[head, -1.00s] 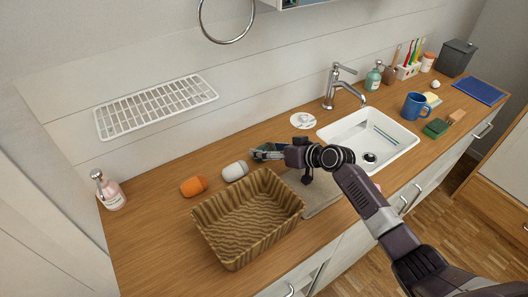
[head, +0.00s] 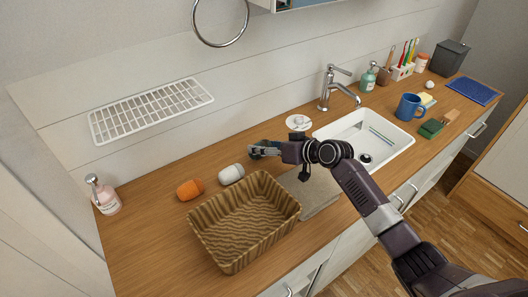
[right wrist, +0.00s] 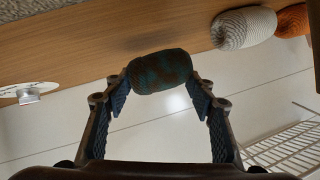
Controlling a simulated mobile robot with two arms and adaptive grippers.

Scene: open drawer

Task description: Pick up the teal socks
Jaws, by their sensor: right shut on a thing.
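The teal socks (right wrist: 160,72), a dark teal and brown rolled bundle, sit between the fingertips of my right gripper (right wrist: 158,88) in the right wrist view. The fingers press on both ends of the bundle. In the head view my right gripper (head: 262,151) is over the counter, behind the basket and right of the white rolled bundle. There the socks are mostly hidden by the gripper, and I cannot tell whether they are clear of the counter. My left gripper is not in view.
A white bundle (head: 231,174) and an orange bundle (head: 190,189) lie left of the gripper. A woven basket (head: 275,220) stands in front. The sink (head: 390,148) and faucet (head: 328,90) are to the right. A wire rack (head: 150,108) is on the wall behind.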

